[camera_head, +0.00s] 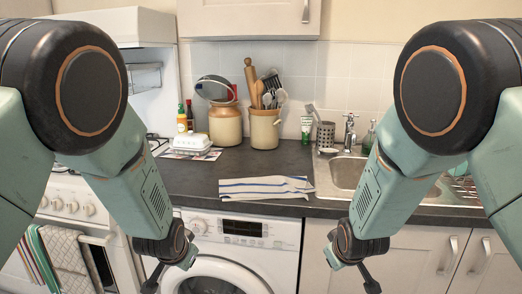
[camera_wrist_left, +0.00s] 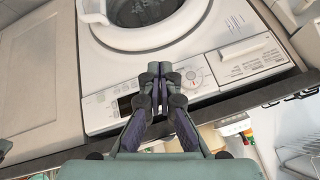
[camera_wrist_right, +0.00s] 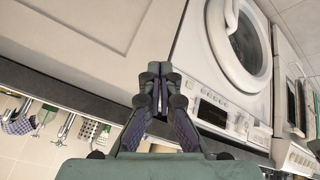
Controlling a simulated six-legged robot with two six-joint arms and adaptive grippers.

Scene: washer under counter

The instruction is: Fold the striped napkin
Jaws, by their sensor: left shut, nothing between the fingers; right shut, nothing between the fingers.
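The striped napkin (camera_head: 265,188), white with dark blue stripes, lies on the dark countertop near its front edge, above the washer. It looks flat, with a layered, uneven right end; I cannot tell how many layers it has. My left gripper (camera_wrist_left: 160,68) is shut and empty in the left wrist view, in front of the washer's control panel. My right gripper (camera_wrist_right: 160,68) is shut and empty in the right wrist view, in front of the cabinet and washer edge. Both are below counter level, apart from the napkin.
The washer (camera_head: 230,250) stands under the counter (camera_head: 190,180). The sink (camera_head: 345,172) is right of the napkin. Crocks of utensils (camera_head: 264,130), a white egg box (camera_head: 191,142) and bottles stand behind. The stove (camera_head: 70,190) is at left. Bare counter surrounds the napkin's back and left.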

